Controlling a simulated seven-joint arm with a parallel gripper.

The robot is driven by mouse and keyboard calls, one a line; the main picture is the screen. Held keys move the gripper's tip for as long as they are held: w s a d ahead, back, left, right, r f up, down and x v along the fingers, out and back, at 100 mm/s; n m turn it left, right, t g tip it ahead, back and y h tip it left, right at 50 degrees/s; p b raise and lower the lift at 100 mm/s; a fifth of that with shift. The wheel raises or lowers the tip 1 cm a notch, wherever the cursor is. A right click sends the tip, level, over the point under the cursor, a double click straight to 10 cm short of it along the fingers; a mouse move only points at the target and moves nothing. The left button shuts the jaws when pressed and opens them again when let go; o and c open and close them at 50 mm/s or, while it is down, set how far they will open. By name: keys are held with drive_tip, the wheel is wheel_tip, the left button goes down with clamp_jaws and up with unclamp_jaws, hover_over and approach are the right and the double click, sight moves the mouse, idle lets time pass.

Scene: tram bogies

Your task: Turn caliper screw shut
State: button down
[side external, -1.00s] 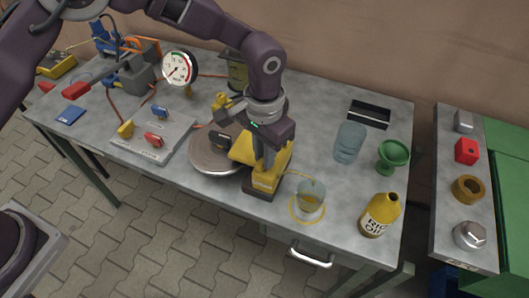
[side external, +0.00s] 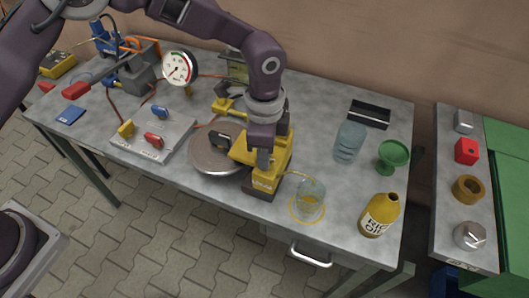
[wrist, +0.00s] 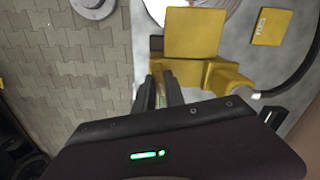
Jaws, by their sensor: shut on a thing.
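The yellow caliper (side external: 278,158) straddles the edge of the round steel disc (side external: 212,168) near the front of the bench. In the wrist view, the caliper (wrist: 195,35) lies just beyond my fingers. My gripper (side external: 260,166) points down at the caliper from above. In the wrist view, my gripper (wrist: 163,88) is shut on a narrow yellowish piece that seems to be the caliper screw (wrist: 159,88). The fingers hide most of it, so its turn position cannot be told.
A glass jar (side external: 308,200) with a thin hose stands in a yellow ring right of the caliper. A yellow oil bottle (side external: 379,217), green funnel (side external: 393,155) and stacked clear cups (side external: 349,142) are further right. A panel (side external: 176,142) with coloured levers and a gauge (side external: 180,68) are left.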

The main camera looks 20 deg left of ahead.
drive_tip(key=shift+r+m, duration=0.1)
drive_tip(key=shift+m, duration=1.5)
drive_tip(key=c, duration=1.4)
unclamp_jaws()
wheel_tip(320, 180, up, 7)
